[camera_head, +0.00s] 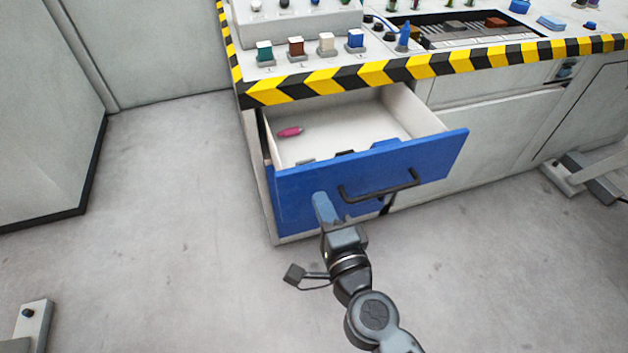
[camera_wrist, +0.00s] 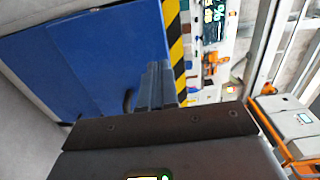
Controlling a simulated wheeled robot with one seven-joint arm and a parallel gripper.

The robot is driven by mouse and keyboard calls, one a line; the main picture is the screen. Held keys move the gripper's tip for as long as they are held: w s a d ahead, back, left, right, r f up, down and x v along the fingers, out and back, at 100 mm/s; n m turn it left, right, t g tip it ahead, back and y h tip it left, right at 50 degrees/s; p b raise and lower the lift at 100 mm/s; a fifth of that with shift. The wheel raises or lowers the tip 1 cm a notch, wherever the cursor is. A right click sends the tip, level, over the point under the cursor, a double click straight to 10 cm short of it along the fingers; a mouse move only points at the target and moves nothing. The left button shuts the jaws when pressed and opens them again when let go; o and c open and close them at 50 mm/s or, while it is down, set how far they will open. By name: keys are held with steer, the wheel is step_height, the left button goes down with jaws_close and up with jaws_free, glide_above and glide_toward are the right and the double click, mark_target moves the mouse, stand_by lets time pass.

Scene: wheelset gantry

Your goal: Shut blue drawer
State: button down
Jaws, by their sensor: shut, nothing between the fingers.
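The blue drawer (camera_head: 300,190) stands pulled out of the grey workbench, its white inside showing, with a dark bar handle (camera_head: 380,188) on its front. In it lie a pink item (camera_head: 289,132) near the left back and some dark and blue items close behind the front panel. My gripper (camera_head: 322,203) is shut and empty, in front of the drawer's blue face, left of the handle. I cannot tell whether the fingertips touch the face. In the wrist view the shut fingers (camera_wrist: 158,85) show against the blue front (camera_wrist: 90,60), with part of the handle beside them.
The worktop's yellow-and-black striped edge (camera_head: 360,77) overhangs the drawer. Several coloured buttons and a recessed tray (camera_head: 465,38) are on top. A grey cabinet (camera_head: 45,110) stands at the left. The floor (camera_head: 160,200) between it and the bench is clear.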

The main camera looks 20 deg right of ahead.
mark_target(310, 173)
steer(key=w, duration=0.5)
steer(key=shift+w, duration=0.2)
steer(key=shift+w, duration=0.1)
steer(key=shift+w, duration=0.3)
steer(key=w+b, duration=0.2)
steer(key=w, duration=1.9)
steer(key=shift+r, duration=0.15)
steer(key=shift+w, duration=0.15)
